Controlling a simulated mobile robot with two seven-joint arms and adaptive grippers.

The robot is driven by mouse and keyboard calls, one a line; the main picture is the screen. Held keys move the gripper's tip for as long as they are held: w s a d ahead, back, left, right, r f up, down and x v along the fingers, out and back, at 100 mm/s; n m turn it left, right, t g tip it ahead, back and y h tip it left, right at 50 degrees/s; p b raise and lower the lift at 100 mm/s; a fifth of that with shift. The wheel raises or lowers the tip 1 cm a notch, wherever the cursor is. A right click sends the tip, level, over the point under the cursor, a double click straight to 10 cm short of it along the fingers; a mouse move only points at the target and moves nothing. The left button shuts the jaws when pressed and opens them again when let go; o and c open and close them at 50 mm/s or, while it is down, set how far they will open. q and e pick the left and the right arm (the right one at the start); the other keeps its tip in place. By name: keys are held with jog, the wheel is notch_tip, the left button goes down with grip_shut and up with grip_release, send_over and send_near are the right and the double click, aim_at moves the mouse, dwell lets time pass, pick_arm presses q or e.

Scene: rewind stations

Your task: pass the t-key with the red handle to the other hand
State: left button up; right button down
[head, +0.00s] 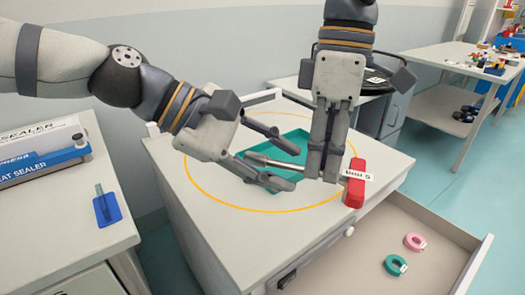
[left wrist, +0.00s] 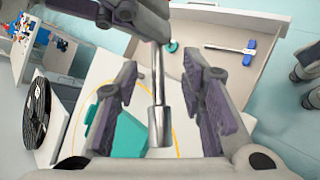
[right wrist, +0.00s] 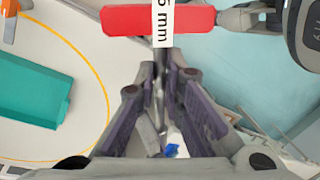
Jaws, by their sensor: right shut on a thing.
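The t-key has a red crossbar handle (head: 355,184) with a white millimetre label and a metal shaft ending in a socket (left wrist: 160,127). My right gripper (head: 324,170) points down and is shut on the shaft close to the handle, holding the t-key above the cabinet top. The red handle also shows in the right wrist view (right wrist: 128,20). My left gripper (head: 293,167) is open, with its fingers on either side of the shaft's socket end. In the left wrist view the socket hangs between the spread fingers, with gaps on both sides.
A teal tray (head: 290,146) lies on the cabinet top (head: 230,225) beneath the grippers, inside a yellow ring. The open drawer (head: 430,235) holds a teal ring (head: 396,265) and a pink ring (head: 415,242). A blue-handled tool (left wrist: 249,51) lies there too. A heat sealer (head: 40,165) stands left.

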pick_arm(q)
grip_shut()
pick_arm(e)
jog(key=c, duration=1.6)
grip_release()
